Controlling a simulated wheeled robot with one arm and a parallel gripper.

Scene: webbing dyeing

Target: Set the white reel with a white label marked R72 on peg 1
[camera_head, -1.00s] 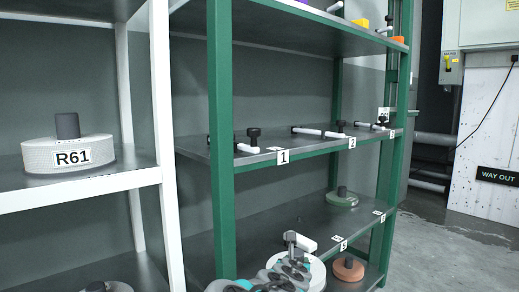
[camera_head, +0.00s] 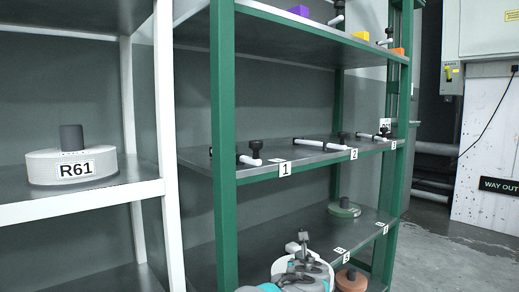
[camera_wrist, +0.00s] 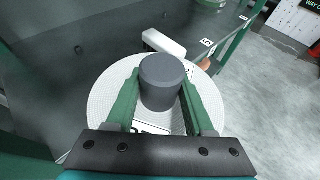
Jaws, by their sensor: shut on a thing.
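A white ridged reel (camera_wrist: 105,95) with a dark grey hub (camera_wrist: 163,80) is in my gripper (camera_wrist: 162,105). The two green fingers are shut on the hub from both sides. A white label on the reel is mostly hidden by my gripper, so its marking cannot be read. In the head view my gripper (camera_head: 303,262) and the reel (camera_head: 326,268) are low, at the front of the green rack's lower shelf. Peg 1 (camera_head: 249,160) is a white rod with a black end on the middle shelf, above the number 1 tag (camera_head: 285,169). No reel is on it.
A white reel marked R61 (camera_head: 72,168) stands on the white rack at left. The green rack's post (camera_head: 223,150) is left of peg 1. Peg 2 (camera_head: 318,143) is empty. A green reel (camera_head: 344,209) and an orange-brown reel (camera_head: 351,280) sit lower right.

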